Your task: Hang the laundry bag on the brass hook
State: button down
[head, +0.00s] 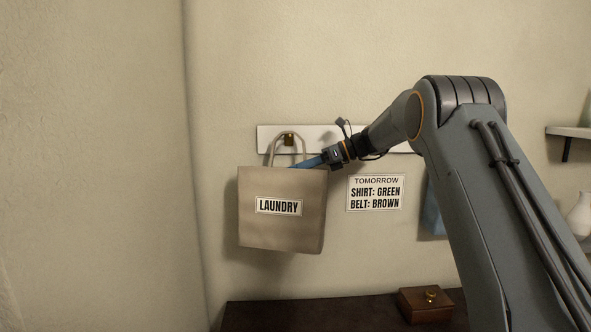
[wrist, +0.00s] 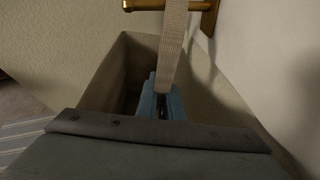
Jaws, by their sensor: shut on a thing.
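The beige laundry bag (head: 281,235), labelled LAUNDRY, hangs upright in front of the wall; its open top shows in the wrist view (wrist: 112,75). My gripper (head: 300,164) is shut on the bag's pale strap handle, with its blue fingers (wrist: 162,103) at the bag's mouth. The brass hook (head: 289,139) is on the white rail and appears inside the handle loop in the head view. In the wrist view the strap (wrist: 172,45) crosses in front of the brass hook (wrist: 207,18). I cannot tell whether the strap rests on the hook.
A note (head: 375,192) on the wall reads TOMORROW, SHIRT: GREEN, BELT: BROWN. The white rail (head: 268,132) runs behind my arm. A blue item (head: 431,215) is partly hidden by my arm. A wooden box (head: 427,305) sits on the dark surface (head: 320,315) below. A shelf (head: 570,131) is at right.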

dwell(0.3)
jog(key=c, duration=1.8)
grip_release()
jog(key=shift+d, duration=0.1)
